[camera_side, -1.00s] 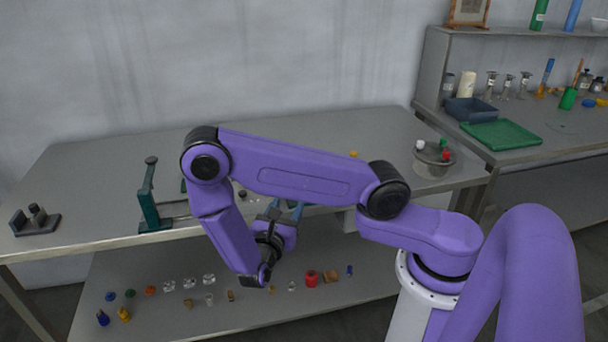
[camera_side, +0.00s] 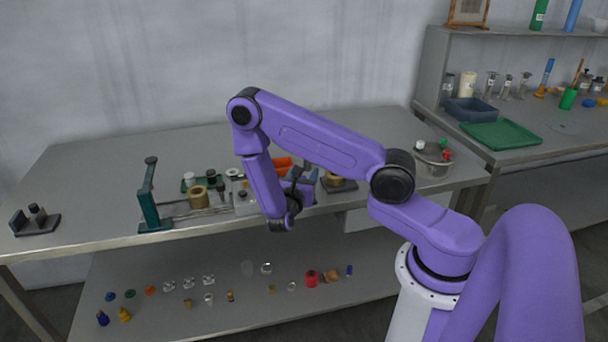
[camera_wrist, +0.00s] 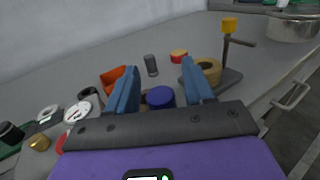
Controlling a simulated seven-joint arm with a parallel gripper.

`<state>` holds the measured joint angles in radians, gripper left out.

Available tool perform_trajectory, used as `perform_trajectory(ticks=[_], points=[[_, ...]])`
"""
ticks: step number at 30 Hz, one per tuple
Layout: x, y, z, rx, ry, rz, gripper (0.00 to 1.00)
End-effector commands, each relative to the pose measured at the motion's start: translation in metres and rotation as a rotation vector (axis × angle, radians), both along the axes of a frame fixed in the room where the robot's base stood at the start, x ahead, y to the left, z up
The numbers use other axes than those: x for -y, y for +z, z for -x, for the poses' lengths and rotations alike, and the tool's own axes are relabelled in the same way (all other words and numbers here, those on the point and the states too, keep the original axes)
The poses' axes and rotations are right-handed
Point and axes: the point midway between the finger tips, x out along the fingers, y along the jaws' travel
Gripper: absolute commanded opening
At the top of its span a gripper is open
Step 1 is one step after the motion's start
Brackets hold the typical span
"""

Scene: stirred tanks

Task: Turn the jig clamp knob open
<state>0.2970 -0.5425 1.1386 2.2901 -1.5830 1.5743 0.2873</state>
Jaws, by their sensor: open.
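My gripper (camera_wrist: 158,80) is open, its two blue fingers apart with nothing held between them. In the side view my gripper (camera_side: 304,174) is low over the bench's front part, partly hidden by my arm. In the wrist view a fixture that looks like the jig has a dark base (camera_wrist: 228,80), a brass ring (camera_wrist: 209,68) and a post with a yellow knob (camera_wrist: 229,24) and a side bar. It stands right of my fingers, apart from them. Its brass ring (camera_side: 333,178) shows in the side view; its knob is hidden behind my arm there.
A round blue cap (camera_wrist: 160,97) shows between my fingers. An orange box (camera_wrist: 111,79), dark cylinder (camera_wrist: 151,65) and red cap (camera_wrist: 179,56) stand beyond. A green frame (camera_side: 149,196) is at left; a metal pot (camera_side: 433,160) is at right. The bench's back left is clear.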

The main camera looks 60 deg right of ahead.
Motion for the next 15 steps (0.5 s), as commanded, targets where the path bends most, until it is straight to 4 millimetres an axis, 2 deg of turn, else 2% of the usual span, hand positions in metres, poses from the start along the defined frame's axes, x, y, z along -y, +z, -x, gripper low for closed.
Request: perform_trajectory(ticks=[9,10,14,15], points=[[0.0026,0.0001,-0.0009,0.0,0.0,0.0,0.52],[0.0026,0.0001,-0.0009,0.0,0.0,0.0,0.46],[0.0025,0.0001,-0.0008,0.0,0.0,0.0,0.04],[0.0024,0.0001,-0.0008,0.0,0.0,0.0,0.01]])
